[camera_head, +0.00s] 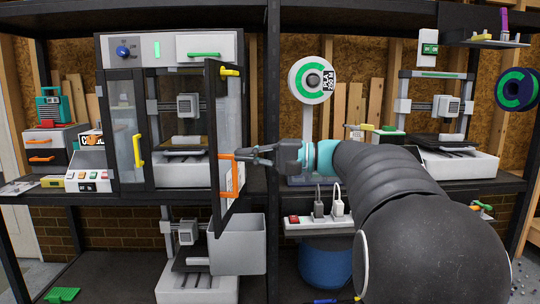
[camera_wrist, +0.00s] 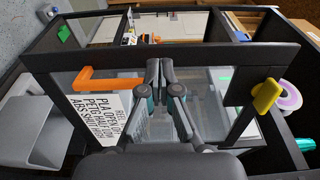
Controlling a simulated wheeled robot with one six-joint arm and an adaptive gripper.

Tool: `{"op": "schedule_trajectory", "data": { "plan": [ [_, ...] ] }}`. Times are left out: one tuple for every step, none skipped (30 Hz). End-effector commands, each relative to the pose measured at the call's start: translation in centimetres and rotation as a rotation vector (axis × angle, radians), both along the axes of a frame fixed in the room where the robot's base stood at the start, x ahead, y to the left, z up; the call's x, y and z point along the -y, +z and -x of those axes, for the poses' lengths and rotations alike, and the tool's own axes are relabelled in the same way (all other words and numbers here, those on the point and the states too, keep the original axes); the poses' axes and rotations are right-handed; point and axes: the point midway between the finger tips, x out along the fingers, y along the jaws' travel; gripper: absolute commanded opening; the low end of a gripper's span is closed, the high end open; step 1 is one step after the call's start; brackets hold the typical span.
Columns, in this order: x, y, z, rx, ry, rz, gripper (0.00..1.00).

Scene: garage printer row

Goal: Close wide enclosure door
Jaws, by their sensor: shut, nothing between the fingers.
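The wide enclosure (camera_head: 172,37) stands on the shelf at left, dark-framed with a white top panel. Its wide door (camera_head: 213,120) is swung open towards me, seen nearly edge-on at the enclosure's right side. An orange handle (camera_head: 221,176) and a yellow piece (camera_head: 230,72) sit on it. My gripper (camera_head: 238,154) is shut and empty, to the right of the door near the orange handle. In the wrist view, my shut fingers (camera_wrist: 166,77) are in front of the door pane, between the orange handle (camera_wrist: 95,82) and yellow piece (camera_wrist: 266,95). I cannot tell whether they touch the door.
The narrow left door (camera_head: 124,125) with a yellow handle looks shut. A printer (camera_head: 182,150) stands inside the enclosure. A spool (camera_head: 311,80) and a power strip (camera_head: 305,228) are to the right. A grey bin (camera_head: 238,245) is on the lower shelf below the open door.

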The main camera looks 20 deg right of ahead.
Motion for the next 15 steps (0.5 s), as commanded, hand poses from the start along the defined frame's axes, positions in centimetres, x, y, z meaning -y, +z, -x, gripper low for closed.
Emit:
{"op": "schedule_trajectory", "data": {
  "plan": [
    [-0.9,0.0,-0.4,0.000,0.003,0.000,0.00],
    [-1.4,0.1,-0.6,-0.001,0.004,0.000,0.00],
    [-1.9,0.1,-0.9,-0.001,0.003,0.000,0.00],
    [-2.2,0.1,-1.1,-0.001,0.003,0.000,0.00],
    [-2.6,0.1,-1.3,-0.001,0.004,0.000,0.00],
    [-2.9,0.1,-1.5,-0.001,0.003,0.000,0.00],
    [-3.2,0.0,-1.7,-0.001,0.002,0.000,0.00],
    [-3.4,0.0,-1.8,-0.001,0.002,0.000,0.00],
    [-3.7,0.0,-1.9,-0.001,0.002,0.000,0.00],
    [-3.8,0.0,-2.0,-0.001,0.002,0.000,0.00],
    [-3.9,0.0,-2.1,-0.001,0.002,0.000,0.00],
    [-4.0,0.0,-2.2,-0.001,0.001,0.000,0.00],
    [-4.1,0.0,-2.2,-0.001,0.001,0.000,0.00],
    [-4.1,0.0,-2.2,-0.001,0.001,0.000,0.00],
    [-4.2,0.0,-2.3,-0.001,0.000,0.000,0.00]
  ]
}}
